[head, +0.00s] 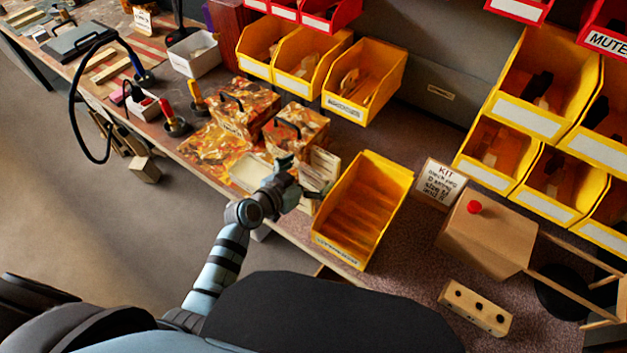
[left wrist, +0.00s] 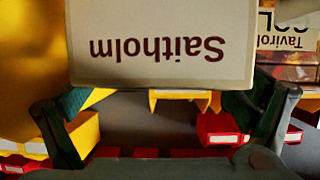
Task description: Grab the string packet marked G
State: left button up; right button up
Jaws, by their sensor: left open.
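My left gripper (head: 303,178) reaches over the bench beside the yellow bin, among cream packets. In the left wrist view my left gripper (left wrist: 158,100) is open, one finger low on each side. A cream packet printed "Saitholm" (left wrist: 160,25) shows upside down just beyond and between the fingers; I cannot tell whether they touch it. Another packet (left wrist: 285,38), reading "Tavirol" and partly cut off, is at the right. In the head view a cream packet (head: 325,160) stands behind the gripper. I cannot read a G mark on any packet. My right gripper is not in view.
A large yellow bin (head: 385,175) stands close right of the gripper. Marbled boxes with handles (head: 295,135) stand behind left. A kit card (head: 440,182) and a wooden box with a red knob (head: 485,235) are right. Yellow bins (head: 365,85) hang above.

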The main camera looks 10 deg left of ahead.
pick_arm(q)
jog(key=c, duration=1)
jog(key=shift+r, duration=0.15)
jog(key=shift+c, duration=0.2)
